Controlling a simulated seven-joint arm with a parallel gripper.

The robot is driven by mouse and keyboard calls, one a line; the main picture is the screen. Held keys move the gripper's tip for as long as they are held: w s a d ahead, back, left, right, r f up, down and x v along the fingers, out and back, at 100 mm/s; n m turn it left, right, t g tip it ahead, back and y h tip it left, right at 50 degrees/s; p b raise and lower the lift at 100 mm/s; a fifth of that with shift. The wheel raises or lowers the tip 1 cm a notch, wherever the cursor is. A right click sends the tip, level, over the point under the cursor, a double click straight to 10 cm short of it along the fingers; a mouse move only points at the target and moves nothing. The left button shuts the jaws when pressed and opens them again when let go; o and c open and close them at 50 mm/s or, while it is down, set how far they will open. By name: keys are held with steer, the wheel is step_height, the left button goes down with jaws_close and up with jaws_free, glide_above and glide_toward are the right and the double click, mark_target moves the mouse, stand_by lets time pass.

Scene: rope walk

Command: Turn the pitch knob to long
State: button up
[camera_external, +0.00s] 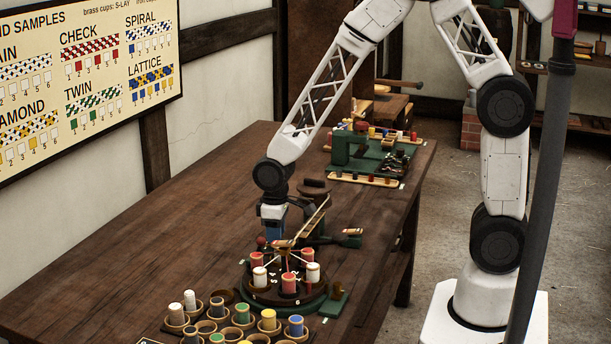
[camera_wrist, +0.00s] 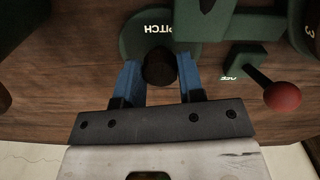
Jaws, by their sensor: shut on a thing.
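The dark pitch knob (camera_wrist: 159,69) sits on a round green plate (camera_wrist: 133,38) lettered "PITCH" in the wrist view. My gripper (camera_wrist: 160,78) has its blue fingers on both sides of the knob and is shut on it. In the external view my gripper (camera_external: 273,228) points down behind the round braiding machine, and the knob is hidden there. The word "long" and the knob's setting cannot be made out.
A red ball-ended lever (camera_wrist: 282,97) stands close right of the knob in the wrist view. The round machine (camera_external: 262,297) carries red and white bobbins. Cups of colored spools (camera_external: 243,313) are at the front. A green rig (camera_external: 350,150) stands at the back. The table's left side is clear.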

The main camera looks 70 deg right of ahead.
steer(key=o, duration=0.9)
steer(key=shift+r, duration=0.1)
steer(key=shift+r, duration=3.85)
